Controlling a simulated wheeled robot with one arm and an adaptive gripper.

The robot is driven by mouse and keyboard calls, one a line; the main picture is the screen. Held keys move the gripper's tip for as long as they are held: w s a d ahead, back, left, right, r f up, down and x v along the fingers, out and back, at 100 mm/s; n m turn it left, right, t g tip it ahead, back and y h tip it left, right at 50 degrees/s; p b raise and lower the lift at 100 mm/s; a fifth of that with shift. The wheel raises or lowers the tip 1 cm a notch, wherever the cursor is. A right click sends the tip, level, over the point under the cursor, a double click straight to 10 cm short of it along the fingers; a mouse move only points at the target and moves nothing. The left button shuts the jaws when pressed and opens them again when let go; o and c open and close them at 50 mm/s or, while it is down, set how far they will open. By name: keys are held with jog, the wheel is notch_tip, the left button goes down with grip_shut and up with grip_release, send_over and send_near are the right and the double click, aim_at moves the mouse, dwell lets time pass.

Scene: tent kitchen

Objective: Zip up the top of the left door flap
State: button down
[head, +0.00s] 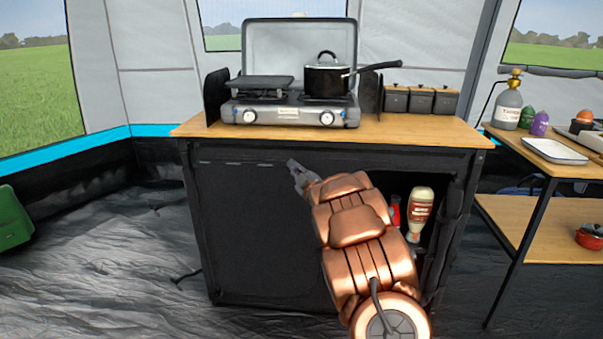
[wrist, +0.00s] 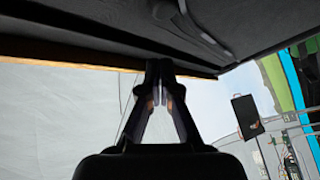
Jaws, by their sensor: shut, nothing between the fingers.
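The left door flap (head: 255,235) is a black fabric panel hanging over the left front of the cabinet. A thin, broken pale line (head: 235,163) runs along its top edge; I cannot make out a zipper pull. My gripper (head: 292,164) is shut and empty at the right end of that line, close to the flap's upper right corner. I cannot tell whether it touches the fabric. In the wrist view, the closed fingertips (wrist: 160,64) sit near a wooden edge (wrist: 100,64) and a dark surface with a raised strip (wrist: 200,28). My arm hides the cabinet front right of the flap.
The wooden countertop (head: 420,130) above carries a stove (head: 290,112) with a pot (head: 327,78). An open compartment at right holds a bottle (head: 420,212) and a red item (head: 395,212). A side table (head: 510,215) stands right. Floor at left is mostly free.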

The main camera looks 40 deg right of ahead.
jog(key=d+p+v, duration=0.1)
jog(key=v, duration=0.8)
jog(key=shift+s+a+f, duration=0.25)
jog(key=shift+s+a, duration=0.15)
jog(key=s+a+r+m+g+h+p, duration=0.2)
jog(key=s+a+r+m+g+p, duration=0.1)
jog(key=r+g+p, duration=0.3)
jog(key=s+a+r+m+g+h+p, duration=0.2)
jog(key=s+a+r+m+g+p, duration=0.15)
jog(key=r+p, duration=0.35)
jog(key=s+a+r+g+y+p, duration=0.2)
jog(key=s+a+r+g+p, duration=0.1)
jog(key=s+a, duration=0.6)
jog(key=s+a+r+m+g+y+p, duration=0.1)
jog(key=s+a+r+g+p, duration=0.3)
jog(key=s, duration=1.2)
jog(key=s+a+r+m+g+y+p, duration=0.1)
jog(key=s+a+r+g+y+p, duration=0.2)
jog(key=s+a+p, duration=0.6)
jog(key=s+a+r+g, duration=0.1)
jog(key=s+a+g, duration=0.1)
jog(key=s+a, duration=0.2)
jog(key=shift+s+a+g+p, duration=0.2)
jog(key=shift+a+g+p, duration=0.15)
jog(key=shift+a, duration=0.35)
jog(key=shift+d+r, duration=0.1)
